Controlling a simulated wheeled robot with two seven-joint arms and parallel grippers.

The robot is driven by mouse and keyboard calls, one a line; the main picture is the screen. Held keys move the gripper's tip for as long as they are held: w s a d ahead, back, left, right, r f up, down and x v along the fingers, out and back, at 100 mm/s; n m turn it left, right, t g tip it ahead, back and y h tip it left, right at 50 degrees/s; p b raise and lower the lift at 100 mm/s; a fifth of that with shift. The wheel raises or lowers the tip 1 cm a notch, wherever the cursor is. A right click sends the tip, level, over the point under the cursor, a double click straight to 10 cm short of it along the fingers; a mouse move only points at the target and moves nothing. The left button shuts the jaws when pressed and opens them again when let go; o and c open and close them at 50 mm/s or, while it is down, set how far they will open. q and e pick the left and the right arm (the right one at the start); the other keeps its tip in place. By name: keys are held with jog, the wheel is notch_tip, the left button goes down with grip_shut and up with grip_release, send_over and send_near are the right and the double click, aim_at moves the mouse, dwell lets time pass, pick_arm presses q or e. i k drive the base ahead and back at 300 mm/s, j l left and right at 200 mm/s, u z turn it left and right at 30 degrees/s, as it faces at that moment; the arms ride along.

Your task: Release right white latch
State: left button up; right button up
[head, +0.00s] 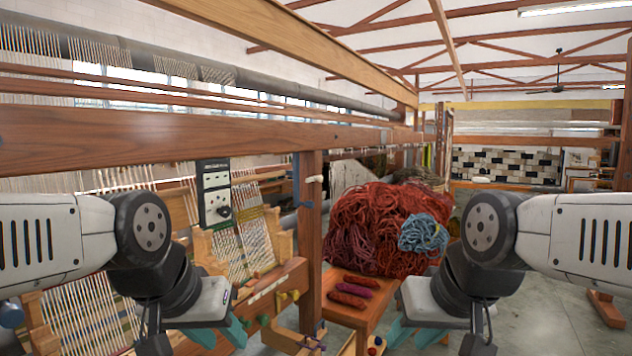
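I cannot clearly make out a white latch. A small white piece (314,179) sticks out from the upright wooden post (309,230) of the loom, near the middle of the view; I cannot tell whether it is a latch. My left gripper (160,342) is at the bottom left, in front of the loom, and is cut off by the lower edge. My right gripper (478,342) is at the bottom right, also cut off. Both are apart from the white piece.
A wooden bench (372,318) holds several small skeins. A large heap of red wool (375,222) with a blue skein (423,235) lies behind it. A black and white control box (214,192) is on the loom. Open floor (560,290) shows on the right.

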aim_at(317, 179)
jog(key=i+l, duration=0.2)
jog(key=l, duration=0.15)
jog(key=i+l, duration=0.2)
jog(key=l, duration=0.15)
jog(key=i+l, duration=0.2)
jog(key=i, duration=0.2)
jog(key=i+l+u, duration=0.15)
jog(key=i, duration=0.3)
jog(key=i+j, duration=0.6)
jog(key=i, duration=0.15)
